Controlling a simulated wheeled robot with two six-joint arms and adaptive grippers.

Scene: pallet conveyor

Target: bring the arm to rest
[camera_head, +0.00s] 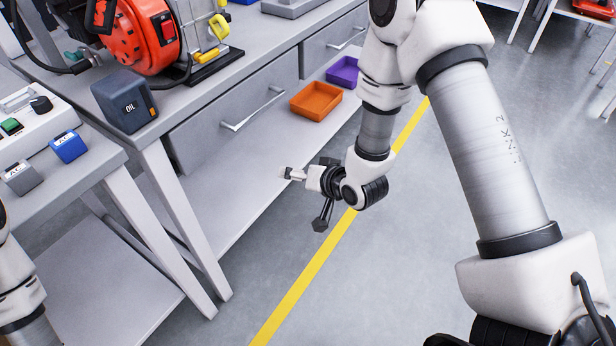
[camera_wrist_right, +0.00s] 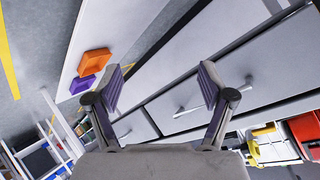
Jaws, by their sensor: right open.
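My right arm reaches down from the upper right in the head view. Its gripper (camera_head: 292,174) hangs in front of the workbench's lower shelf, over the area near the shelf's front edge. In the right wrist view the right gripper (camera_wrist_right: 160,85) is open, with its two fingers spread wide and nothing between them. A part of my left arm shows at the lower left edge of the head view. The left gripper is out of the picture.
An orange bin (camera_head: 316,100) and a purple bin (camera_head: 343,72) sit on the lower shelf (camera_head: 230,200). A dark oil box (camera_head: 125,101), a blue block (camera_head: 69,146) and a grey block (camera_head: 22,178) stand on the tabletops.

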